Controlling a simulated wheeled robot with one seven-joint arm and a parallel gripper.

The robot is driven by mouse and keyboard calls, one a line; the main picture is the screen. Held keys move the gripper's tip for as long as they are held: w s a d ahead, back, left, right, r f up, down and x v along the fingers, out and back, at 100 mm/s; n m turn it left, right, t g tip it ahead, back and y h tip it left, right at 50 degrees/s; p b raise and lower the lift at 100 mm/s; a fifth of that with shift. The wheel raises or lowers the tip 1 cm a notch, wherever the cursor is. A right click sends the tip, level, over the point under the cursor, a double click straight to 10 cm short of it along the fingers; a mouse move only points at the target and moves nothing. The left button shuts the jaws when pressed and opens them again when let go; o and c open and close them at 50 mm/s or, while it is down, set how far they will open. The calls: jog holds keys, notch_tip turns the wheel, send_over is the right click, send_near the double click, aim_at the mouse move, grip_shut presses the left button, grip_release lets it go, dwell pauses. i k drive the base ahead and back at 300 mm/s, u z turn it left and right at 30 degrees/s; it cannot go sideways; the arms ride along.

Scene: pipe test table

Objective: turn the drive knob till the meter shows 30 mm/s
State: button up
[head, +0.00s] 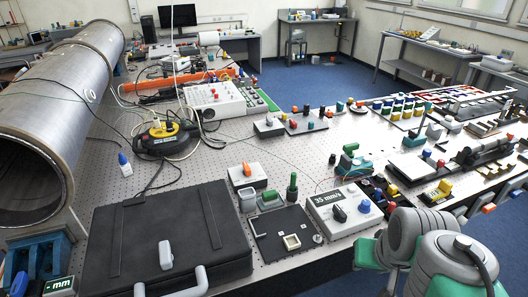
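A white control box (321,226) stands near the table's front edge, right of centre. Its meter (327,200) on the top face reads about 35 mm/s, with the end of the text hard to read. A black knob (339,213) and a blue knob (364,207) sit on the box; no label shows which is the drive knob. My arm's grey and green links fill the lower right, to the right of the box. My gripper's fingers do not show, and nothing is seen touching either knob.
A black plate (275,240) with a small square frame lies left of the box. A black case (160,235) fills the front left, below a large metal pipe (60,90). Small coloured parts crowd the table right of the box.

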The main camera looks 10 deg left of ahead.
aim_at(246, 172)
jog(key=u, duration=0.4)
jog(key=i, duration=0.85)
jog(key=u, duration=0.6)
